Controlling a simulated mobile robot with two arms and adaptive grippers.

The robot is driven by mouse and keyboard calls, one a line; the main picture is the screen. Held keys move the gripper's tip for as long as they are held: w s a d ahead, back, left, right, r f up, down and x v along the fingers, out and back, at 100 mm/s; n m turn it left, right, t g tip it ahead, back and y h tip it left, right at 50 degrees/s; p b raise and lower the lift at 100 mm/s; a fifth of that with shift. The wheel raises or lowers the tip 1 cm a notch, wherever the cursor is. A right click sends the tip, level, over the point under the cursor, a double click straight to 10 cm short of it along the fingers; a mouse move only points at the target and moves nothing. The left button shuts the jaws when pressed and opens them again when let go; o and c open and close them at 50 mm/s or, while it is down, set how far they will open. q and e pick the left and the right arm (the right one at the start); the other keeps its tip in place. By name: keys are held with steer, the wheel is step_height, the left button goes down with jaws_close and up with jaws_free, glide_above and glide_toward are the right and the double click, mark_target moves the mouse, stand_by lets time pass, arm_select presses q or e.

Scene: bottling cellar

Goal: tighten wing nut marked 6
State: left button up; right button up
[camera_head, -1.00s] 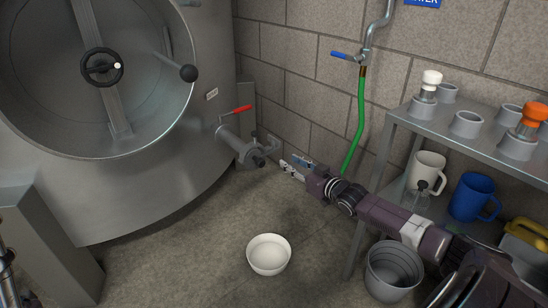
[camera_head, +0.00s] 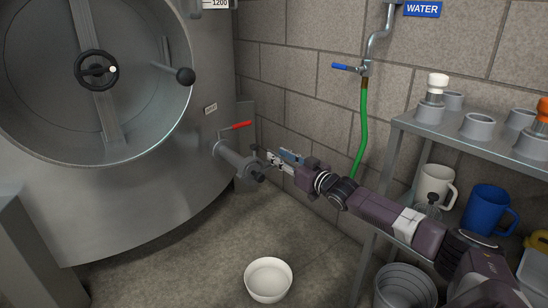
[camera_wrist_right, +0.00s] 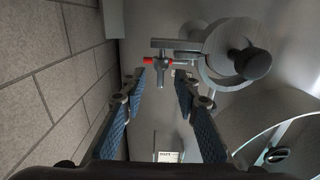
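A steel outlet pipe (camera_head: 235,157) with a red valve lever (camera_head: 236,126) comes out of the big tank at lower centre. A clamp with a small metal wing nut sits at its end. In the right wrist view the wing nut (camera_wrist_right: 163,67) shows just beyond the fingertips, roughly between them. No number is readable on it. My right gripper (camera_head: 269,163) is close beside the pipe end. In the wrist view its two fingers (camera_wrist_right: 159,85) are apart with nothing held; I cannot tell if they touch the nut. My left gripper is out of view.
The tank's round door (camera_head: 97,70) is at left. A white bowl (camera_head: 268,280) stands on the floor below the outlet. A green hose (camera_head: 362,130) hangs on the wall behind my right arm. A shelf (camera_head: 470,145) with cups and mugs stands at right.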

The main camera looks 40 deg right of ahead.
mark_target(274, 153)
steer(key=shift+w+b, duration=0.55)
steer(key=shift+w, duration=0.95)
jaws_close()
steer(key=shift+a, duration=0.1)
steer(key=shift+f, duration=0.1)
